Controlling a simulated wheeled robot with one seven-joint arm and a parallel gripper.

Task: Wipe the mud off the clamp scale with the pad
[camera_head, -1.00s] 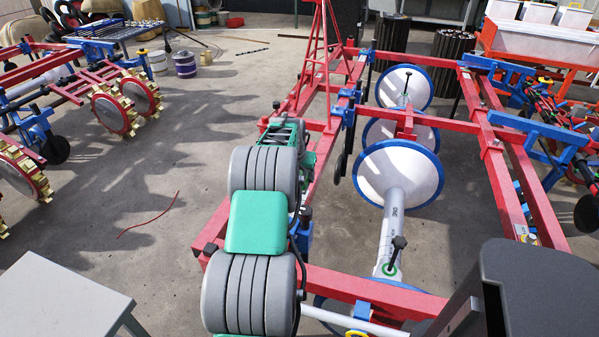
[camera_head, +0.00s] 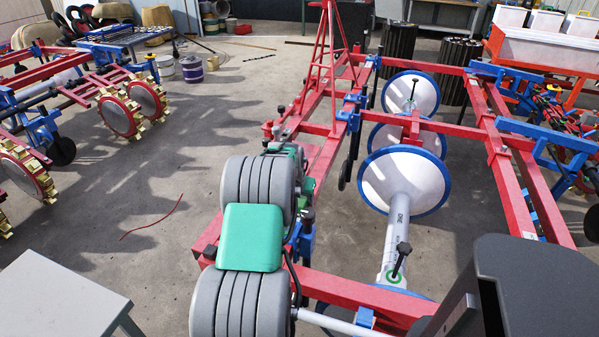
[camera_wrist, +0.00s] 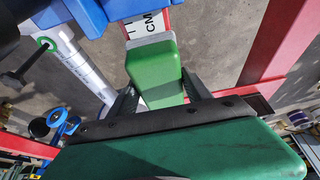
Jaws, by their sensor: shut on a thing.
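In the wrist view my gripper (camera_wrist: 158,82) is shut on a green pad (camera_wrist: 153,68), with a dark finger on each side. The pad's far end is at or very near the clamp scale (camera_wrist: 147,24), a white plate with the letters "CM". I cannot tell whether they touch. The pad hides part of the scale, and I make out no mud on the visible part. A blue clamp block (camera_wrist: 78,12) is beside the scale. In the head view my arm covers the gripper, pad and scale.
A red frame (camera_head: 345,291) runs around my arm. A grey tube with a black handle (camera_head: 399,259) and white discs (camera_head: 404,180) stand to the right. A grey table (camera_head: 60,300) is at front left.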

